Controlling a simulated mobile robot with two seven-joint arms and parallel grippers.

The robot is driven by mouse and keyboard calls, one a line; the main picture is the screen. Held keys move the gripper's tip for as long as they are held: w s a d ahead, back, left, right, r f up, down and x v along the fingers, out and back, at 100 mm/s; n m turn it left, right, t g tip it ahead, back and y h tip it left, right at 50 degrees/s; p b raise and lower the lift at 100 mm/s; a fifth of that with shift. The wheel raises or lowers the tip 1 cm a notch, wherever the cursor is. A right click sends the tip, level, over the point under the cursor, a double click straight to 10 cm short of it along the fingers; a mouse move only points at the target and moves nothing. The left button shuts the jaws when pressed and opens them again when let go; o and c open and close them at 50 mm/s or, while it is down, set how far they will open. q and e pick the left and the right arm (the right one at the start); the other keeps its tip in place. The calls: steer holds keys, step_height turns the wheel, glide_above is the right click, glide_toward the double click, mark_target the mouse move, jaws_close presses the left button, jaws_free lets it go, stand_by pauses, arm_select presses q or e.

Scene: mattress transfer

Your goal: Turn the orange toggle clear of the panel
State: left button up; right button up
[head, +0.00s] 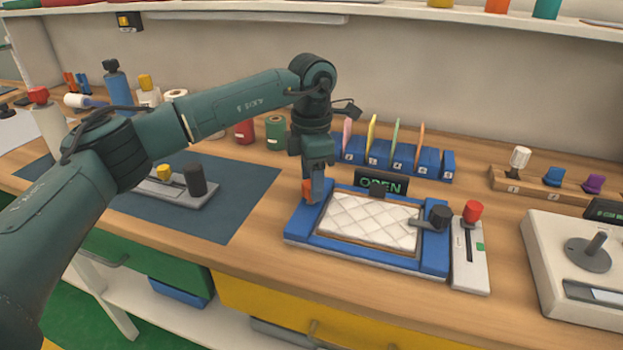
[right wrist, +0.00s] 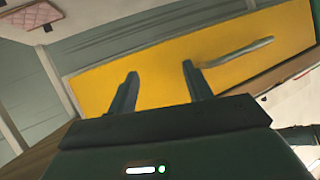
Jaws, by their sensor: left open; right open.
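The quilted white panel (head: 365,222) lies in a blue frame (head: 300,232) on the bench. The orange toggle (head: 308,190) is at the frame's left side, partly hidden by my left gripper (head: 315,188). That gripper points down over the toggle with its fingers close about it; whether they touch it I cannot tell. A dark knob (head: 440,215) with a grey arm reaches over the panel's right edge. My right gripper (right wrist: 158,85) is open and empty in the right wrist view, pointing towards a yellow drawer front (right wrist: 200,60).
A sign (head: 381,183) reading "OPEN" stands behind the frame. A slider box with a red knob (head: 473,212) stands right of it, and a joystick box (head: 580,265) farther right. A blue rack (head: 400,158) with coloured cards is behind. A dark mat (head: 235,190) lies left.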

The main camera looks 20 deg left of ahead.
arm_select(q)
step_height(320, 180, up, 12)
steer(key=shift+r, duration=0.25)
stand_by(0.3)
